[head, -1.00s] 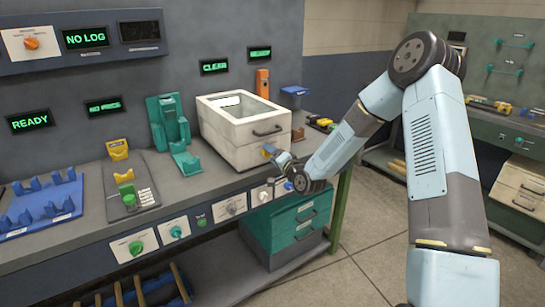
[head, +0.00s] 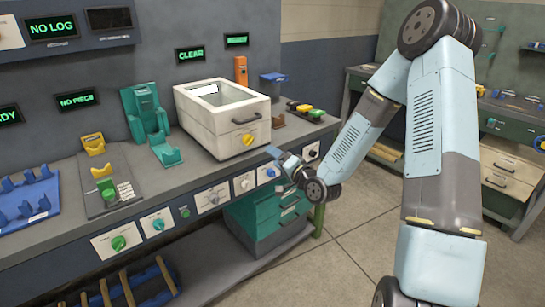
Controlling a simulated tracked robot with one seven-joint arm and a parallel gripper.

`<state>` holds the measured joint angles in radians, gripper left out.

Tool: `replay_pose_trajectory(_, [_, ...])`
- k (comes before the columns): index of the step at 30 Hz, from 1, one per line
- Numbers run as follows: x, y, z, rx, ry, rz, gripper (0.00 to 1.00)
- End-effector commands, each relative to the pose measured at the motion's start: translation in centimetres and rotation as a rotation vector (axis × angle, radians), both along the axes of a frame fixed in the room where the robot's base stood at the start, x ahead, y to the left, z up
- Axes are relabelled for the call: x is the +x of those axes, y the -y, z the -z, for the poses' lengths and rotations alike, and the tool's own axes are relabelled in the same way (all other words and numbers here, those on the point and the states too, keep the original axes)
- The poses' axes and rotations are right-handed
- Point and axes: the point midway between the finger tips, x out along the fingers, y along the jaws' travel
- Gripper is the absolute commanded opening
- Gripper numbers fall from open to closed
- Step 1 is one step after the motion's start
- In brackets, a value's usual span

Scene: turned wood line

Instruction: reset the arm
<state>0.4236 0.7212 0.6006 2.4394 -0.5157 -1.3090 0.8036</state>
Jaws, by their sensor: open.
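My arm reaches from the right side of the head view, up over a high elbow and down to the bench front. My gripper (head: 274,153) is at the bench's front edge, just right of and below the white box (head: 222,120) with its dark handle and yellow knob. Its jaws are small in the picture and I see nothing held between them. The gripper looks apart from the box. The bench (head: 135,180) runs along the wall under it.
On the bench stand a green holder (head: 145,112), a yellow-and-green fixture (head: 100,180) and a blue rack (head: 27,200). Knobs line the bench front. A teal drawer unit (head: 262,222) stands below. Open floor (head: 340,255) lies to the right, with another bench (head: 500,130) beyond.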

Motion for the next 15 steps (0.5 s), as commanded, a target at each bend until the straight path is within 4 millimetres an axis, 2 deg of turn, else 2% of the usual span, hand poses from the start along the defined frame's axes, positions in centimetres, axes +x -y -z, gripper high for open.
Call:
replay_pose_trajectory(10, [0.0,0.04,-0.09,-0.011,0.0,0.0,0.69])
replay_pose_trajectory(15, [0.07,0.3,-0.56,-0.123,-0.01,-0.006,0.69])
